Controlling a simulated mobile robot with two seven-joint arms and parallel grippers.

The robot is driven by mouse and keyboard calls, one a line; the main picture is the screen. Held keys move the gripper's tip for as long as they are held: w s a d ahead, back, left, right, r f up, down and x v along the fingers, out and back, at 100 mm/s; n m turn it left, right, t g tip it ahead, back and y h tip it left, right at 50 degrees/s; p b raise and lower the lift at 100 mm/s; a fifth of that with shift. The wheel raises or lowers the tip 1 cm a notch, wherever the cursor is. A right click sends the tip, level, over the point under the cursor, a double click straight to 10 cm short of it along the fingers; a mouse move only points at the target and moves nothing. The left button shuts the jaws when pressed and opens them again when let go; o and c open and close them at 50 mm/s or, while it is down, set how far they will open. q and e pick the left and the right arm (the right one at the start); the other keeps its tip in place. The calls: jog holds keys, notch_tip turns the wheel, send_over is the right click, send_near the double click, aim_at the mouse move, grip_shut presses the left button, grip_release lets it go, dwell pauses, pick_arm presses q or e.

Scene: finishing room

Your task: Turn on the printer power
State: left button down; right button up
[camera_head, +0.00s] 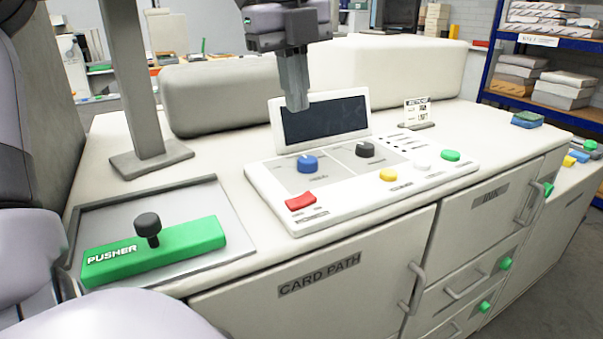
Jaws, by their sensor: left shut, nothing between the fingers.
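The printer's white control panel (370,195) sits on the cabinet top. It has a red rocker switch (300,201) at its front left, a blue knob (308,163), a black knob (365,150), and yellow (388,175), white (421,166) and green (450,155) buttons. Their small labels are too small to read. A dark screen (325,121) stands at the panel's back. My left gripper (297,106) points down, shut and empty, in front of the screen's upper left part, above and behind the red switch. It appears apart from the panel. My right gripper is not in view.
A green bar marked PUSHER (190,243) with a black knob lies in a tray at the left. A grey post (130,80) rises behind it. A small sign (417,111) stands right of the screen. Cabinet doors (330,270) with handles are below; blue shelves (490,55) stand far right.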

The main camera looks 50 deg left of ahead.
aim_at(308, 195)
pick_arm(q)
jog(key=shift+d, duration=0.1)
jog(key=shift+f, duration=0.1)
jog(key=f, duration=0.4)
jog(key=w+f, duration=0.1)
jog(key=f, duration=0.4)
jog(key=f+p, duration=0.1)
jog(key=f, duration=0.3)
jog(key=shift+w+d+f, duration=0.15)
jog(key=shift+w+f, duration=0.15)
jog(key=shift+f, duration=0.05)
